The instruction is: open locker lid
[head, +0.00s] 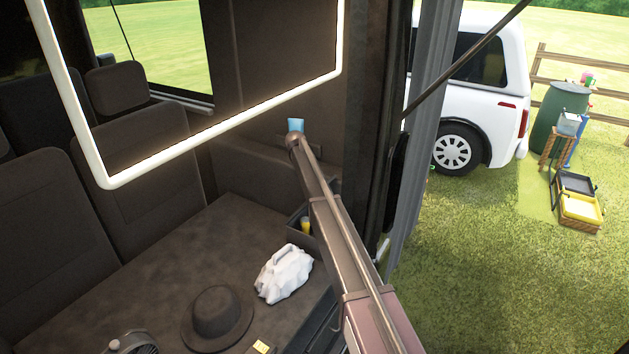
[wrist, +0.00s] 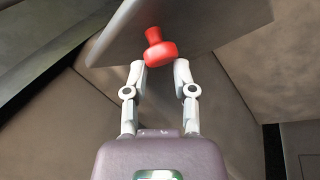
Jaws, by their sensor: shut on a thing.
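In the wrist view, my gripper (wrist: 160,70) has its two pale fingers closed around a red knob (wrist: 156,48). The knob is fixed to a flat grey panel, which looks like the locker lid (wrist: 220,20). The panel is tilted across the top of the wrist view. In the head view, my arm reaches into the vehicle's cargo area, and it hides the gripper and knob. A dark open compartment, which looks like the locker (head: 294,222), shows just left of my arm with something yellow inside.
A white crumpled bag (head: 284,273) and a dark hat (head: 217,318) lie on the cargo floor (head: 170,260) left of my arm. Dark seats (head: 140,180) stand at the left. A dark pillar (head: 375,130) is close on the right. Grass and a white car (head: 470,95) are outside.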

